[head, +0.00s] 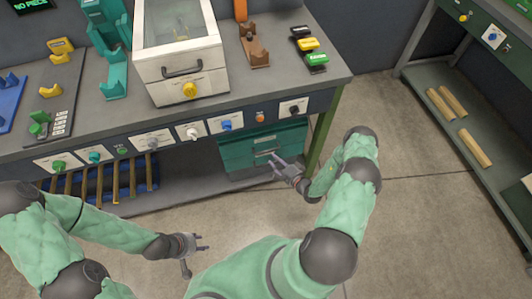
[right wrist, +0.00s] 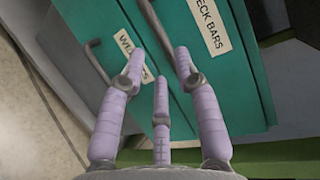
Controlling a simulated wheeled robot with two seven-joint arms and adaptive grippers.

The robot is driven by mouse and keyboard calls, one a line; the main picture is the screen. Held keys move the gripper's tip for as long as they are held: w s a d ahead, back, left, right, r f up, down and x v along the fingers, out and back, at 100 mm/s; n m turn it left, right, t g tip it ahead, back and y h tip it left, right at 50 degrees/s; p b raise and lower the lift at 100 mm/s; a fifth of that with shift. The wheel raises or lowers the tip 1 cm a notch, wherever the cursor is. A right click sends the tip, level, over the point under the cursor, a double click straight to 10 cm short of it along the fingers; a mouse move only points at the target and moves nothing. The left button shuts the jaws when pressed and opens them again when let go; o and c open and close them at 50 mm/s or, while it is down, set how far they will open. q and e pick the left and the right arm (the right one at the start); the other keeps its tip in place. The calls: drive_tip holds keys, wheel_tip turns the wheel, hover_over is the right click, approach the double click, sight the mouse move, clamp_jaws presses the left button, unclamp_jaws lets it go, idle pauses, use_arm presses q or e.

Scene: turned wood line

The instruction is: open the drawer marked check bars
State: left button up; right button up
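The teal drawer cabinet (head: 240,150) stands under the bench, with two drawers stacked. In the right wrist view the drawer whose label ends in "ECK BARS" (right wrist: 240,80) is the upper one, at the right of the picture, and looks closed. Its dark bar handle (right wrist: 158,28) runs between my right gripper's fingers, partly hidden by one fingertip. My right gripper (right wrist: 158,75) is open, its fingers spread in front of the drawers; contact cannot be told. It also shows in the head view (head: 281,163). My left gripper (head: 200,245) is open and empty over the floor.
The lower drawer has its own handle (right wrist: 98,62) and a partly hidden label. A green bench leg (head: 323,130) stands right of the cabinet, near my right arm. The bench (head: 240,95) overhangs it. A shelf rack (head: 440,75) stands at the right; the floor between is clear.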

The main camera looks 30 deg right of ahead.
sight(266, 152)
drive_tip(key=b+x, duration=0.2)
drive_tip(key=x, duration=0.5)
clamp_jaws()
